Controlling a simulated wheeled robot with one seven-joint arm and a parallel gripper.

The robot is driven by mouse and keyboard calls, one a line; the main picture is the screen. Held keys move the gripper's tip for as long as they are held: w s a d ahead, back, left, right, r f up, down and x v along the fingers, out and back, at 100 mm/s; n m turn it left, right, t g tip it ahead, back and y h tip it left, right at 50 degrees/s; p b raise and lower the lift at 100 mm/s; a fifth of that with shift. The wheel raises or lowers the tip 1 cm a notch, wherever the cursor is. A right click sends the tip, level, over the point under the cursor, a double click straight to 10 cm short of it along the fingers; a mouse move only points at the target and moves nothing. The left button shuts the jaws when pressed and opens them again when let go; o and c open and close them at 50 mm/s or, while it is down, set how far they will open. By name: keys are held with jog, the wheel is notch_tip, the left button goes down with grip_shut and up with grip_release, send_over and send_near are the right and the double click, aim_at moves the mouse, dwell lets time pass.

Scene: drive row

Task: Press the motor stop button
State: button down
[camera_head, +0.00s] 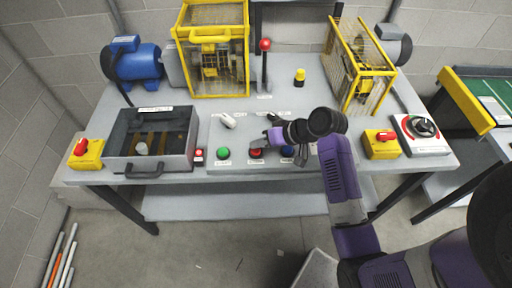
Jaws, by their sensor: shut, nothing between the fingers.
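A control panel (237,134) lies on the grey table, with a green button (223,153), a red button (256,153) and a blue button (288,151) along its front edge. Small labels lie by the buttons, too small to read, so I cannot confirm which is motor stop. My gripper (266,145) is shut and empty, close to the red button and pointing down-left. I cannot tell whether it touches it.
A dark open-topped box (150,140), a red-topped lever (265,65), yellow cages (213,50) and a blue motor (136,64) stand on the table. A rotary switch (421,132) is at far right.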

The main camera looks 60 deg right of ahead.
aim_at(258, 151)
notch_tip(258, 151, up, 6)
jog(key=p, duration=0.6)
dwell(0.9)
